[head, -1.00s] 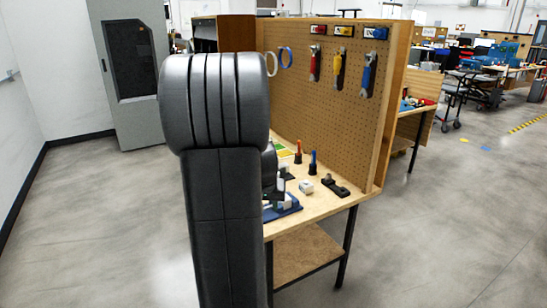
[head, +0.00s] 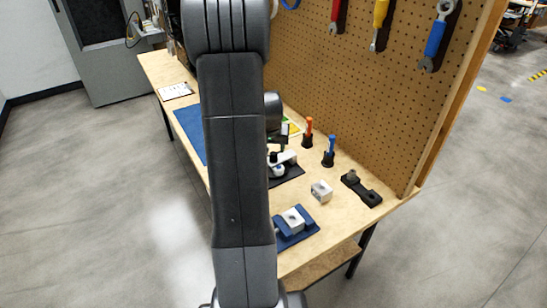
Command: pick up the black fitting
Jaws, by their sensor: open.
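A black part (head: 367,194) lies at the right of the bench, near the foot of the pegboard. My gripper is hidden behind the arm, and I see nothing held. The black part stands apart from my arm.
On the wooden bench (head: 335,230) are a light grey block (head: 321,191), a blue vise (head: 296,228) with a pale block, and red (head: 308,131) and blue (head: 329,150) upright tools in holders. White and dark items partly hide behind my arm. The pegboard (head: 400,105) bounds the back.

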